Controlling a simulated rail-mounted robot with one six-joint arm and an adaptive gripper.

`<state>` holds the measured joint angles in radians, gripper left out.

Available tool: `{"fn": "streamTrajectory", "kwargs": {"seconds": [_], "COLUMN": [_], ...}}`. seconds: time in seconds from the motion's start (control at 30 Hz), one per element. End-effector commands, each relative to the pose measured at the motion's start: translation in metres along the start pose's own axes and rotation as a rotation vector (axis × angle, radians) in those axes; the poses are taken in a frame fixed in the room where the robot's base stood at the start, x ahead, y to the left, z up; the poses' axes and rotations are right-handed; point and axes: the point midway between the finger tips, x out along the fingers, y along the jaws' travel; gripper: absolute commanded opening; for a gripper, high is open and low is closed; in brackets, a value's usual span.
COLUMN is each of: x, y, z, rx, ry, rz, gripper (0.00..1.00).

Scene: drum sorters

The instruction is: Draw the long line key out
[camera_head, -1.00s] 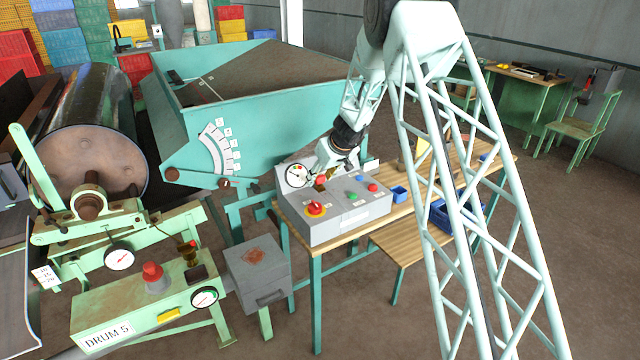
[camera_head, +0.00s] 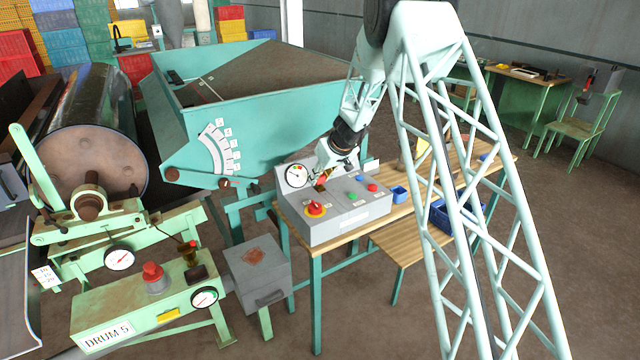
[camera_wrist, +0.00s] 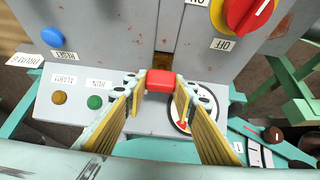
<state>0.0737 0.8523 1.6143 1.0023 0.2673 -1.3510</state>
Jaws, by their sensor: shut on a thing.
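The long line key has a red head (camera_wrist: 160,81), seen between my fingers in the wrist view. It also shows as a small red piece (camera_head: 322,181) at the grey control box (camera_head: 340,226) in the head view. My gripper (camera_wrist: 158,84) is shut on the red head, one finger on each side; it also shows above the box (camera_head: 326,174). A brownish brass-coloured part (camera_wrist: 163,64) shows beside the head, against the box face. How deep the key's shaft sits is hidden.
A red-and-yellow rotary switch (camera_wrist: 247,12) stands near the key. A round gauge (camera_wrist: 181,122) lies by one finger. Blue (camera_wrist: 52,36), green (camera_wrist: 94,102) and yellow (camera_wrist: 59,97) buttons or lamps are on the box.

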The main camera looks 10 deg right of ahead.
Motion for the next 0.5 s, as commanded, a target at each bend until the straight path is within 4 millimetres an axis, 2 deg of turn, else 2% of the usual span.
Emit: {"fn": "streamTrajectory", "kwargs": {"seconds": [0.27, 0.5], "x": [-0.002, -0.013], "y": [0.000, 0.000], "z": [-0.002, -0.009], "rx": [0.000, 0.000], "ry": [0.001, 0.002], "rz": [0.000, 0.001], "gripper": [0.14, 0.14]}}
